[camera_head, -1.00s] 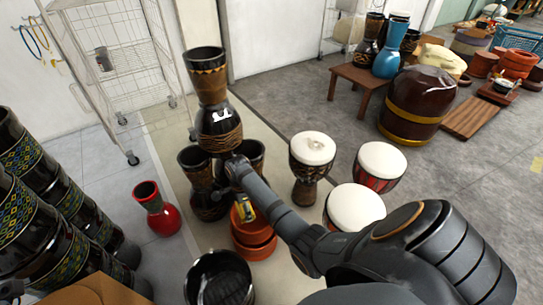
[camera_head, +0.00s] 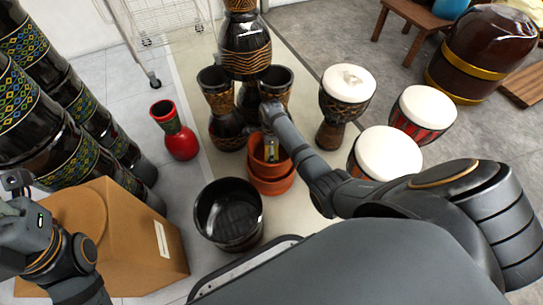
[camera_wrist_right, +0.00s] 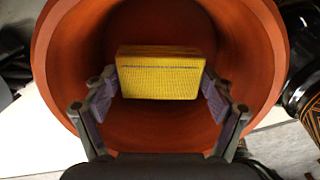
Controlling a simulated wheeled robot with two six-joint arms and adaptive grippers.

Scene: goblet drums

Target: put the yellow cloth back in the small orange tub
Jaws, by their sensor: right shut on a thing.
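The yellow cloth (camera_wrist_right: 160,73) is a folded, textured block between the two fingers of my right gripper (camera_wrist_right: 160,90) in the right wrist view. My right gripper is shut on it. Behind the cloth is the round mouth of the small orange tub (camera_wrist_right: 262,60); how deep the cloth sits cannot be told. In the head view the orange tub (camera_head: 255,153) is at the top of a stack of orange tubs, with a bit of yellow at my right gripper (camera_head: 271,148). My left wrist shows at the left edge; its fingers are not clear.
A black open tub (camera_head: 228,238) stands in front of the orange stack. Dark goblet drums (camera_head: 222,100) are behind it, and white-topped drums (camera_head: 388,152) are to the right. A red vase (camera_head: 180,140) and cardboard box (camera_head: 120,235) are left.

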